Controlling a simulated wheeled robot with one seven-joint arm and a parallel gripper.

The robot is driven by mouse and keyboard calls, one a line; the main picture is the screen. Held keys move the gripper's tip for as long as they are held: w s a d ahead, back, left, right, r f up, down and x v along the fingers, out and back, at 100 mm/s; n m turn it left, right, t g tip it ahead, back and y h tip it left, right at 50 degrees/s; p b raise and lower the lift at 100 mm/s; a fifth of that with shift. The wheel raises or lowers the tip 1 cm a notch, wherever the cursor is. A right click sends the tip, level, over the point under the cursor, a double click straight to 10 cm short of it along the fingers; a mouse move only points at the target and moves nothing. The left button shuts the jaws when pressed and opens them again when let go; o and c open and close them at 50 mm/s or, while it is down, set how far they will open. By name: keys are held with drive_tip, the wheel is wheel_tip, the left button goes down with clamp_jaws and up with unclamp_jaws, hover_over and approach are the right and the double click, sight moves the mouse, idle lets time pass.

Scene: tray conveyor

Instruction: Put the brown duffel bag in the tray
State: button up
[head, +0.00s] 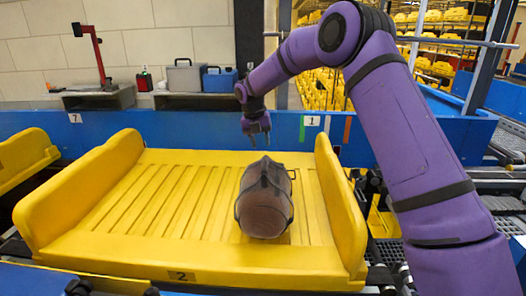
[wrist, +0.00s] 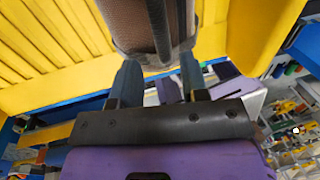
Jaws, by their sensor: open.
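The brown duffel bag (head: 264,208) lies in the right part of the yellow tray (head: 130,215), with dark straps over it. It also shows at the top of the wrist view (wrist: 140,28), just beyond the fingertips. My gripper (head: 257,136) is open and empty above the bag's far end, fingers pointing down. In the wrist view its two fingers (wrist: 158,72) stand apart with the bag's end and strap in front of them. No contact between fingers and bag can be made out.
The tray has raised side walls (head: 340,205) at left and right. A blue conveyor rail (head: 190,130) runs behind it. Another yellow tray (head: 25,160) is at the left. A grey case (head: 186,78) and a blue case (head: 219,82) stand on a ledge at the back.

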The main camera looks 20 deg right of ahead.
drive_tip(key=shift+r, duration=0.3)
drive_tip(key=s+d+r+m+t, duration=0.1)
drive_tip(key=s+d+r+m, duration=0.2)
drive_tip(key=s+r+m, duration=0.6)
drive_tip(key=s+d+r+m+t, duration=0.25)
drive_tip(key=s+r+m, duration=0.35)
drive_tip(key=s+r, duration=0.6)
drive_tip(key=s+d+f+m+t+y, duration=0.1)
drive_tip(key=s+d+m, duration=0.1)
drive_tip(key=s+m, duration=0.6)
drive_tip(key=s+d+f+m+t+y, duration=0.1)
drive_tip(key=s+m, duration=0.8)
drive_tip(key=s, duration=1.1)
drive_tip(key=shift+s+d+f, duration=0.3)
drive_tip(key=shift+d+f, duration=0.2)
drive_tip(key=shift+d, duration=0.1)
